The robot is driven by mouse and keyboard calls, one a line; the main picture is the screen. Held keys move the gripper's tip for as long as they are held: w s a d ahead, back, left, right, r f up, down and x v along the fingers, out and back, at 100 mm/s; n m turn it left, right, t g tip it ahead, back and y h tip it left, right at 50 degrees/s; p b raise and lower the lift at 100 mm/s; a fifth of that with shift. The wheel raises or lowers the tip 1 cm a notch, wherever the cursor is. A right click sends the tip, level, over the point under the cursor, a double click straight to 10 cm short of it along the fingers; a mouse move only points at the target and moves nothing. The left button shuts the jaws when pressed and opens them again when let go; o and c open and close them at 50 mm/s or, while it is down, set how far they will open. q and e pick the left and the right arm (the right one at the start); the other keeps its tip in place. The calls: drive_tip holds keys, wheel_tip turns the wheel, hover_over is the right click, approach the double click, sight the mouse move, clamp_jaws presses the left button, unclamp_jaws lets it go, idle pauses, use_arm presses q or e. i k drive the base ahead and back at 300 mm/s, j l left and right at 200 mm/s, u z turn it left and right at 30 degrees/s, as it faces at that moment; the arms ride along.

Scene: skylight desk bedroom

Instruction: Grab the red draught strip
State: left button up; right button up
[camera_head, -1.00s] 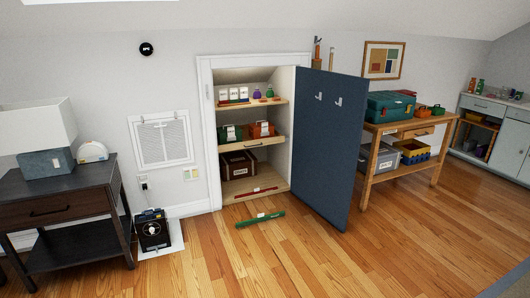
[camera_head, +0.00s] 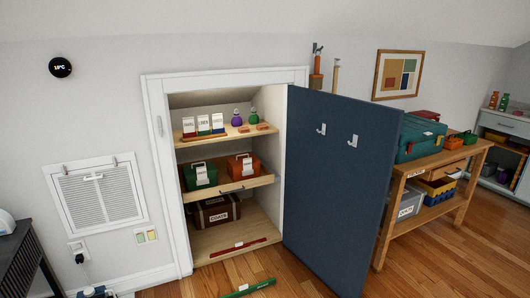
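The red draught strip (camera_head: 238,247) lies on the bottom board of the open wall cupboard, near its front edge. It is a long thin red bar with a small white label. A similar green strip (camera_head: 249,287) with a white label lies on the wood floor just in front of the cupboard. Neither of my grippers shows in the head view.
The blue cupboard door (camera_head: 336,180) stands open on the right and sticks out into the room. A brown box (camera_head: 217,212) sits behind the red strip. A wooden workbench (camera_head: 440,165) stands to the right of the door. A dark side table (camera_head: 22,262) is at the left edge.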

sight(240, 245)
drive_tip(key=i, duration=1.15)
drive_tip(key=i+j+z, duration=0.1)
drive_tip(key=i, duration=1.05)
